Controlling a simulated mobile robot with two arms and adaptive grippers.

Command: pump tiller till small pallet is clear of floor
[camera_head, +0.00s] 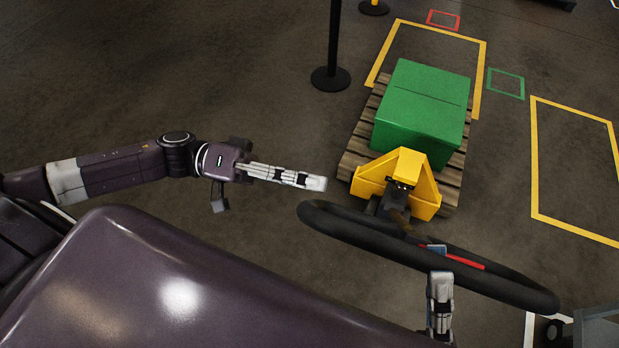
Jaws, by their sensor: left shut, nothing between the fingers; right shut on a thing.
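The small wooden pallet (361,148) carries a green box (424,98). The yellow pallet jack (428,186) stands at its near end, its forks hidden. I cannot tell whether the pallet touches the floor. The jack's tiller ends in a long black loop handle (345,228) that slants across the view, with a red and blue control part near its middle. My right gripper (439,278) is at the near side of the handle and shut on it; its fingertips are partly hidden. My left gripper (318,184) is shut and empty, just above the handle's left end in the picture, left of the pallet.
A black post (332,77) on a round base stands left of the pallet. Yellow floor outlines lie behind the pallet and at the right (534,165), with small red and green outlines. A grey object (597,328) is at the bottom right corner. The floor at upper left is clear.

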